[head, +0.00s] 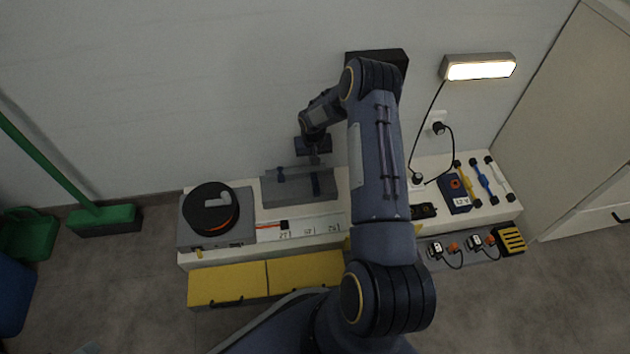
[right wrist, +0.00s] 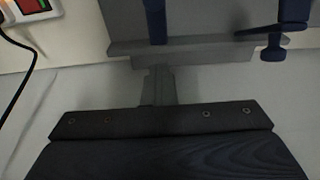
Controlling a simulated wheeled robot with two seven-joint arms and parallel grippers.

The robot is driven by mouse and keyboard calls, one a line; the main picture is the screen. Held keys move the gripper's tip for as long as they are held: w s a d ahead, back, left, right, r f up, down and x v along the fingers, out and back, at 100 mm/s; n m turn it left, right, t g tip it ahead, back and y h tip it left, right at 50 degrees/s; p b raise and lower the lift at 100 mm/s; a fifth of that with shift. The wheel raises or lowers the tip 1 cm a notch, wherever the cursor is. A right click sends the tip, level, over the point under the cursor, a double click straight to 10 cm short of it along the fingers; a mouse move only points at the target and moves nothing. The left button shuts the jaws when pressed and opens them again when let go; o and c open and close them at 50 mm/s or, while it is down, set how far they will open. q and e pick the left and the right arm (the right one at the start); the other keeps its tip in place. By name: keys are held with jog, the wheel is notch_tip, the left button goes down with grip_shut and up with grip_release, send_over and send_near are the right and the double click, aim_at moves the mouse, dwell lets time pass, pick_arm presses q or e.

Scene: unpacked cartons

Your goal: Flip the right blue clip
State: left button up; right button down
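A grey case (head: 299,186) lies on the bench against the wall, with two dark blue clips on it. The right blue clip (head: 316,183) is just below my right gripper (head: 314,158); the left one (head: 281,175) stands apart. In the right wrist view, which looks from the opposite side, the right clip (right wrist: 155,22) is at the top middle and the other clip (right wrist: 286,27) at the top right. My right gripper (right wrist: 157,72) appears shut and empty, its fingertips close to the right clip without visible contact. My left gripper is out of view.
A black reel on a grey box (head: 211,210) stands left of the case. A power strip with a red switch (right wrist: 32,8) and cable is nearby. Coloured tools (head: 483,182) lie at the right. My right arm hides the bench's middle.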

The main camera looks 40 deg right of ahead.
jog(key=w+d+r+b, duration=0.1)
jog(key=w+d+r, duration=0.2)
jog(key=w+r, duration=0.1)
jog(key=shift+w+r+b, duration=0.3)
jog(key=shift+w, duration=0.55)
dwell(0.8)
jog(key=c, duration=2.2)
grip_release()
jog(key=shift+w+d, duration=0.1)
jog(key=c, duration=1.2)
grip_release()
jog(key=shift+w, duration=0.1)
jog(key=shift+c, duration=0.2)
jog(key=shift+r, duration=0.1)
notch_tip(320, 180, up, 6)
jog(key=s+a+p, duration=0.1)
jog(key=s+p, duration=0.1)
jog(key=p, duration=0.3)
jog(key=shift+s+a+p, duration=0.3)
jog(key=shift+s, duration=0.1)
jog(key=shift+s, duration=0.15)
